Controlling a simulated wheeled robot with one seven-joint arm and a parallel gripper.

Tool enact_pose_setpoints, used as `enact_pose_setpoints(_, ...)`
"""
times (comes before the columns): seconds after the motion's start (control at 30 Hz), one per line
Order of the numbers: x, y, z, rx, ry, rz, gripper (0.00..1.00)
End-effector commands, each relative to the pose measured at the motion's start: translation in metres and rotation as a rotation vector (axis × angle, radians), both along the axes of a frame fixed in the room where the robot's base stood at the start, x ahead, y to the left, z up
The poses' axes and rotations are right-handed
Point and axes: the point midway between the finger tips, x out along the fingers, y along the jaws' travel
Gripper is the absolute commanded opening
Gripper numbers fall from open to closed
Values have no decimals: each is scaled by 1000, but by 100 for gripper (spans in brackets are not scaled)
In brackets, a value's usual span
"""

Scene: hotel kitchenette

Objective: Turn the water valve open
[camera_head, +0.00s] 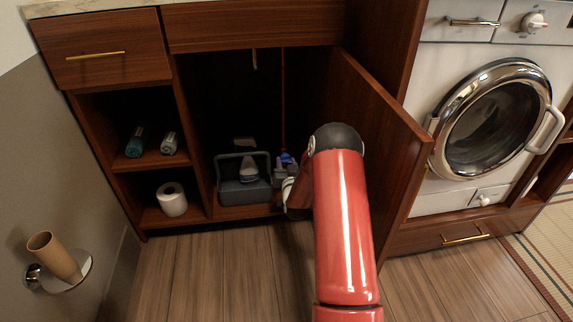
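My red arm reaches into the open cabinet (222,110) under the counter. My gripper (280,173) seems to be the small grey part at the arm's far end, low inside the cabinet on the right. It is mostly hidden by the arm, and its fingers are too small to tell open from shut. A small blue thing (286,159) shows right beside it; I cannot tell whether this is the valve or a bottle. A thin vertical pipe (283,100) runs down the cabinet's dark back above it. No valve handle can be made out clearly.
The open cabinet door (385,130) stands close to the right of my arm. A grey caddy (243,190) with a bottle (249,170) sits on the cabinet floor to the left. A washing machine (495,115) is at right. The wooden floor in front is clear.

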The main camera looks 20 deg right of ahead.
Motion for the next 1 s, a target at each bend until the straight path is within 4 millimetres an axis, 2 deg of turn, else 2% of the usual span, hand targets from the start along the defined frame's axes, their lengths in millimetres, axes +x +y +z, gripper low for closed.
enact_pose_setpoints(0.03,0,0,0,0,0,0,44)
enact_pose_setpoints(0.13,0,0,0,-1,0,0,55)
enact_pose_setpoints(0.47,-5,1,0,-2,1,0,55)
enact_pose_setpoints(0.8,-57,16,0,0,3,1,55)
enact_pose_setpoints(1.0,-74,21,0,-1,1,0,55)
